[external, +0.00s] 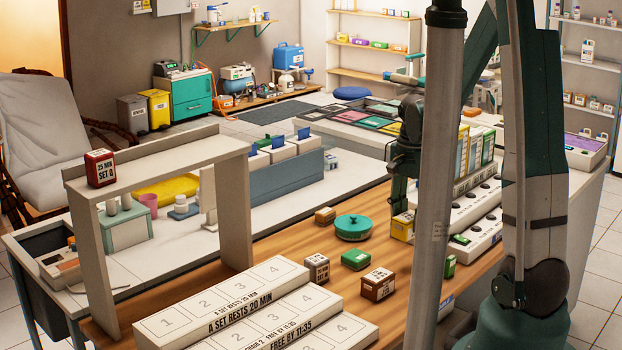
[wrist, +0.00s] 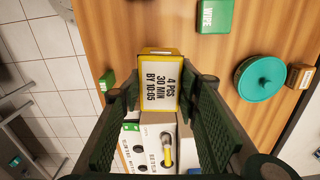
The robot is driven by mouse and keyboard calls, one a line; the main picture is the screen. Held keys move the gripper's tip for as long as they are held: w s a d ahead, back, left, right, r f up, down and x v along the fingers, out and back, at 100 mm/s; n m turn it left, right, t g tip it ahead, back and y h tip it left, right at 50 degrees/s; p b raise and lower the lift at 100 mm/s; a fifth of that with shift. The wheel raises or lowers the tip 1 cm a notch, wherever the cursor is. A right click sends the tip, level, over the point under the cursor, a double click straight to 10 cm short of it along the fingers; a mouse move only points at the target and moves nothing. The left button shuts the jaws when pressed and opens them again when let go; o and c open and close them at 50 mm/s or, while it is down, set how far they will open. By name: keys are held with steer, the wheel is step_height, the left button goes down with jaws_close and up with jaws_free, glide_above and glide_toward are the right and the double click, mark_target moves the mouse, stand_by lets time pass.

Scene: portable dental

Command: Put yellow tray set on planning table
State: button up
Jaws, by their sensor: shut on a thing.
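The yellow tray set (external: 402,228) is a small yellow box with a white label. In the wrist view the box (wrist: 158,84) reads "4 PCS 30 MIN BY 10:05". My gripper (external: 402,206) is above it in the external view. In the wrist view my gripper (wrist: 155,98) has one finger on each side of the box and is shut on it. Whether the box touches the surface below is unclear. The wooden tabletop (external: 290,228) carries white boards with numbered squares (external: 250,290) at the front; which surface is the planning table is not marked.
A white rack (external: 478,208) stands beside the box. A teal round pot (external: 353,228), a green box (external: 356,260), brown boxes (external: 378,285) and an orange-brown box (external: 325,215) stand on the wood. A shelf frame (external: 160,155) rises at left, with a red box (external: 100,168) on top.

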steer(key=w+a+r+p, duration=0.2)
steer(key=a+r, duration=0.3)
steer(key=a, duration=0.2)
steer(key=w+a+r+p, duration=0.1)
steer(key=w+a+r, duration=0.2)
steer(key=a+r, duration=0.3)
step_height(320, 180, up, 27)
steer(key=p, duration=0.7)
glide_above(217, 146)
steer(key=shift+w+n, duration=0.1)
steer(key=shift+n, duration=0.2)
steer(key=shift+f, duration=0.15)
steer(key=shift+f, duration=2.8)
steer(key=shift+f, duration=2.1)
steer(key=shift+f, duration=0.15)
